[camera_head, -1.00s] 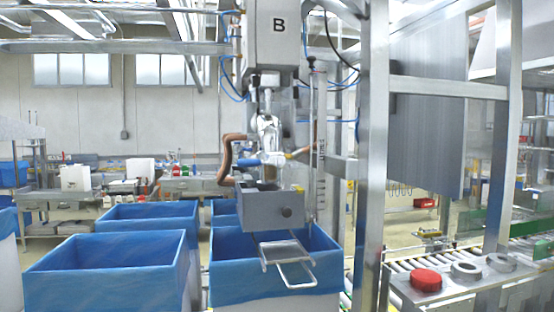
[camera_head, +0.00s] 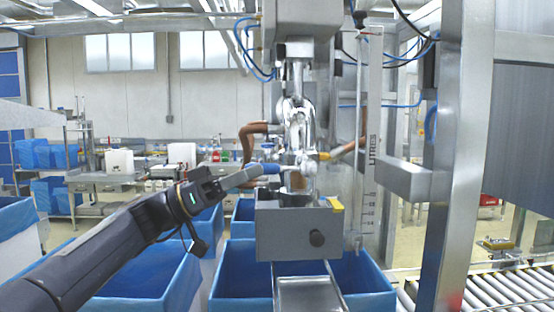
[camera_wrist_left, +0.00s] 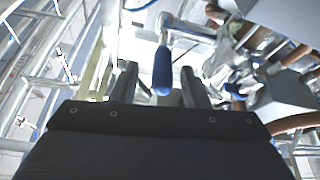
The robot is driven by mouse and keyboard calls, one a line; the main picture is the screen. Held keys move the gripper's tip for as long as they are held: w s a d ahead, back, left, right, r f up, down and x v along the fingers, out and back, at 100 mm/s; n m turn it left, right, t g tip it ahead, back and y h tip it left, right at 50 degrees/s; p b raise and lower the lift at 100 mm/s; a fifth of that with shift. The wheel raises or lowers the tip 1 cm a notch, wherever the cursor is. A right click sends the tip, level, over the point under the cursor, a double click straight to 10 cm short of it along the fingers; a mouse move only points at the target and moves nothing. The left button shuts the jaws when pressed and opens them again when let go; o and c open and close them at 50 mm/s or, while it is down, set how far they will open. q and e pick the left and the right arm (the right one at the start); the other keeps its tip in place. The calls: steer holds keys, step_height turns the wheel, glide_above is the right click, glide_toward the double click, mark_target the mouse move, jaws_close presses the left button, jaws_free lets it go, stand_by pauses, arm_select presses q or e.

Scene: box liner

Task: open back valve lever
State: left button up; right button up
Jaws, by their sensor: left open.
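The valve lever with a blue handle (camera_head: 270,168) sticks out to the left from the shiny metal valve assembly (camera_head: 298,125). My left gripper (camera_head: 250,175) comes in from the left with its fingertips at this handle. In the left wrist view the open fingers (camera_wrist_left: 158,85) stand on either side of the blue handle (camera_wrist_left: 163,68), whose rounded end reaches between them. I cannot tell whether a finger touches it. My right gripper is not in view.
A grey box (camera_head: 290,235) with a black knob hangs below the valve, with a metal chute (camera_head: 306,293) under it. Blue-lined bins (camera_head: 235,265) stand below. A clear tube marked LITRES (camera_head: 369,185) and a steel post (camera_head: 463,150) stand right.

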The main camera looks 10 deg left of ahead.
mark_target(271, 165)
arm_select(q)
steer(key=p+x, duration=0.1)
steer(key=x, duration=0.2)
steer(key=shift+w, duration=0.15)
steer(key=shift+w+d+r, duration=0.2)
steer(key=shift+d, duration=0.4)
jaws_close()
